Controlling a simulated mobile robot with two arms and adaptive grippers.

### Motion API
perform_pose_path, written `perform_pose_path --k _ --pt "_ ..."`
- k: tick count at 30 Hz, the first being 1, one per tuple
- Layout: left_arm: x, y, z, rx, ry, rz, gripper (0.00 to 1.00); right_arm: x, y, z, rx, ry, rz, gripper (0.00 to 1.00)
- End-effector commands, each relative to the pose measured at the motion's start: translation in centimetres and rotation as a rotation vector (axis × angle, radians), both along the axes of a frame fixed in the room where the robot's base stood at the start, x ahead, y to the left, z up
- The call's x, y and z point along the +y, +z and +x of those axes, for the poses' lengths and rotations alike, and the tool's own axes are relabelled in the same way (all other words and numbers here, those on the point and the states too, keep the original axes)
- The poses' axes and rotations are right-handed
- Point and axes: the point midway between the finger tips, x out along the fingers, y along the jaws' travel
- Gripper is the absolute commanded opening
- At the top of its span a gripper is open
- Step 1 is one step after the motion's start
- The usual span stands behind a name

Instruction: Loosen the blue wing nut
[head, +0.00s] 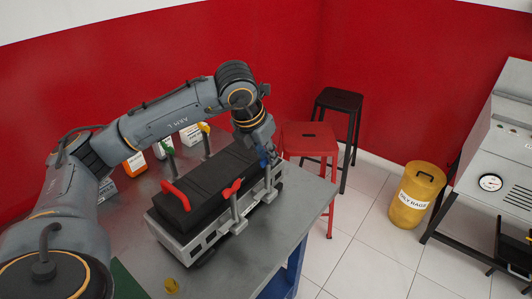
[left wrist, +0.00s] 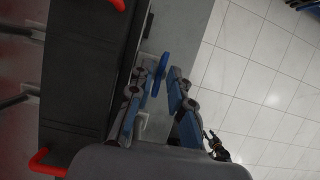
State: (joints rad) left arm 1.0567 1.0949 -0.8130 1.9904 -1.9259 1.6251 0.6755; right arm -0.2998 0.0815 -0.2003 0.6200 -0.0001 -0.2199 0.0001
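The blue wing nut (head: 263,157) is at the far right corner of the black block (head: 205,180) in its grey metal frame (head: 200,238). In the left wrist view the blue wing nut (left wrist: 160,73) shows nearly edge-on, between or just beyond my fingertips. My left gripper (head: 268,150) is over this corner and partly hides the nut. In the left wrist view my left gripper (left wrist: 157,82) has its blue-padded fingers apart, one on each side of the nut. I cannot tell whether either finger touches it.
A red wing nut (head: 232,188), a green one (head: 168,151) and a yellow one (head: 204,128) stand around the block. A red handle (head: 175,195) is on its top. Bottles stand behind. A red stool (head: 310,136) is beyond the grey table (head: 262,262).

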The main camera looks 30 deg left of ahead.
Motion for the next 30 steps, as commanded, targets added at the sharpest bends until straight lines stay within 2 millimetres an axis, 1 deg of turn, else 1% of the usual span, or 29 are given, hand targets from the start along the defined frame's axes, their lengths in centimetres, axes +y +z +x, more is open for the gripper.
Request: perform_pose_path --k 9,13,17,24,27,30 --pt "0.0 0.1 0.0 -0.001 -0.001 0.000 0.28 0.2 0.0 -0.1 0.001 -0.001 0.002 0.40" --pt "0.0 1.0 -0.3 -0.003 -0.002 0.001 0.28 0.2 0.0 -0.1 0.001 -0.001 0.002 0.40" --pt "0.1 3.2 -1.2 -0.006 -0.001 0.001 0.28 0.1 0.0 -0.1 0.000 -0.001 0.002 0.40" --pt "0.2 7.9 -3.1 -0.005 -0.001 0.000 0.28 0.1 0.0 0.0 0.000 -0.001 0.001 0.40" --pt "0.2 9.4 -3.8 -0.005 -0.001 -0.001 0.28 0.1 0.0 0.0 0.000 -0.001 0.001 0.40" --pt "0.3 10.4 -4.2 -0.003 0.000 -0.001 0.28 0.1 0.0 0.0 0.000 -0.001 0.001 0.40"
